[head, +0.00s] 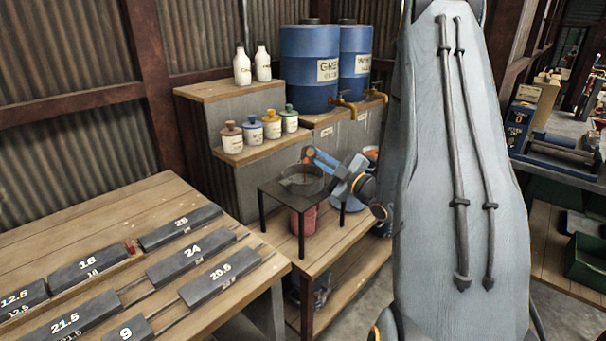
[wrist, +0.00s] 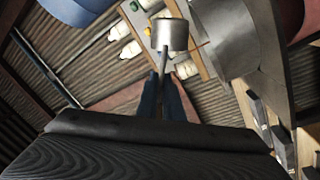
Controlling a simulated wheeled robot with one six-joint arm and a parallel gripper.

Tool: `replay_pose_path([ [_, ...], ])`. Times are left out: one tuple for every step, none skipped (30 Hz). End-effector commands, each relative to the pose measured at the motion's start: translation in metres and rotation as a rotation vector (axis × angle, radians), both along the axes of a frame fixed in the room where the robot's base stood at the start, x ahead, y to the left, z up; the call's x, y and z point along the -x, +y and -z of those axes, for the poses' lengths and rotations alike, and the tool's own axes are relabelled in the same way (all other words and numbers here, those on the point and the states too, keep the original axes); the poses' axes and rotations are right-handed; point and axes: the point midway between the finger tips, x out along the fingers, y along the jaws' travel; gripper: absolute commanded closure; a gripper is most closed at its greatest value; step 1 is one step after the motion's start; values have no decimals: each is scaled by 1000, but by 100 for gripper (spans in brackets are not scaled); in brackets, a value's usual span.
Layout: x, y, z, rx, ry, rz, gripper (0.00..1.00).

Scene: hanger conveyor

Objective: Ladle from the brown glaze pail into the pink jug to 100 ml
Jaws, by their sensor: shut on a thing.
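My gripper (head: 326,160) has blue fingers and is shut on the ladle, whose handle runs between the fingers (wrist: 161,98) in the wrist view. The ladle's metal cup (wrist: 171,36) is tilted, and its orange-brown mouth (head: 308,155) shows above a metal sieve-like pan (head: 303,181). A thin brown line, seemingly a stream of glaze (wrist: 201,44), runs from the cup toward the pan. The pan sits on a black stand. The pink jug (head: 309,221) stands beneath it, partly behind a stand leg. A pail with orange contents (head: 371,152) is mostly hidden; I cannot tell whether it is the brown glaze pail.
The black stand (head: 278,193) is on a wooden bench (head: 335,240). Behind are stepped shelves with small labelled jars (head: 272,126), white bottles (head: 242,66) and blue barrels (head: 308,65). A wooden table (head: 120,215) with numbered dark blocks is at left. My arm hides the bench's right side.

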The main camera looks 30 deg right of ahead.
Motion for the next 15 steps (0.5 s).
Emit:
replay_pose_path([
  [0,0,0,3,-2,0,100],
  [0,0,0,6,-4,0,100],
  [0,0,1,12,-6,0,100],
  [0,1,1,17,-7,0,100],
  [0,1,2,22,-9,0,100],
  [0,1,2,27,-12,0,100],
  [0,2,2,31,-13,-1,100],
  [0,2,3,35,-15,-1,100],
  [1,2,3,40,-17,-1,100],
  [1,2,3,43,-18,0,100],
  [1,2,3,45,-19,0,100],
  [1,2,3,47,-20,0,100],
  [1,2,3,47,-20,0,100],
  [1,2,2,47,-20,0,100],
  [1,2,2,47,-20,0,100],
])
